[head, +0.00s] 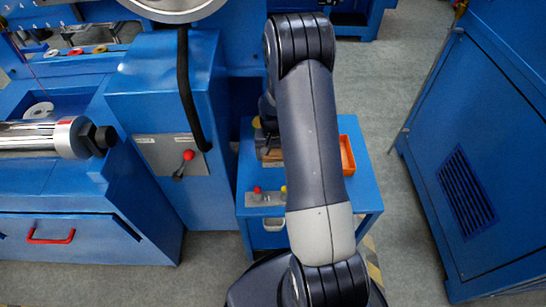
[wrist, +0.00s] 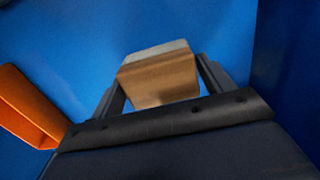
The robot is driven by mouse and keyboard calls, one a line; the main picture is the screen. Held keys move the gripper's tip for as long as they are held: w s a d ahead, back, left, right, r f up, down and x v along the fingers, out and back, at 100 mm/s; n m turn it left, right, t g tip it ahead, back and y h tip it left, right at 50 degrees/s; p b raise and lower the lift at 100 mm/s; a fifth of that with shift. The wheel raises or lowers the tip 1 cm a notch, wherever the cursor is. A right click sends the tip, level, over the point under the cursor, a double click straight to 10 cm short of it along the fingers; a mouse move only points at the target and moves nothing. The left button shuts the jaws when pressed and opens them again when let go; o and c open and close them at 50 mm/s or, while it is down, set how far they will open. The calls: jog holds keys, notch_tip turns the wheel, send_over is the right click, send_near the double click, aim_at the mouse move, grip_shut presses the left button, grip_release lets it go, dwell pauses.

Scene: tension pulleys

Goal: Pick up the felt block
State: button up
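The felt block (wrist: 160,80) is tan-brown with a pale grey strip along its far edge. In the wrist view it sits between the two dark fingers of my gripper (wrist: 160,68). The fingertips lie close against its left and right edges. I cannot tell whether they press on it or stand just clear. In the head view a small brown patch (head: 271,155) shows on the blue cart left of my arm, and my gripper is mostly hidden there.
An orange bin (head: 347,155) stands on the blue cart (head: 365,190), right of my arm; it also shows in the wrist view (wrist: 28,108). A control plate with red and yellow knobs (head: 262,198) is at the cart's front. Blue machines flank the cart, with grey floor to the right.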

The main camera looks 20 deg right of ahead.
aim_at(273, 152)
jog(key=c, duration=0.6)
jog(key=shift+r, duration=0.1)
notch_tip(273, 152, up, 10)
jog(key=shift+f+p, duration=0.1)
jog(key=shift+p, duration=0.95)
jog(key=shift+c, duration=0.3)
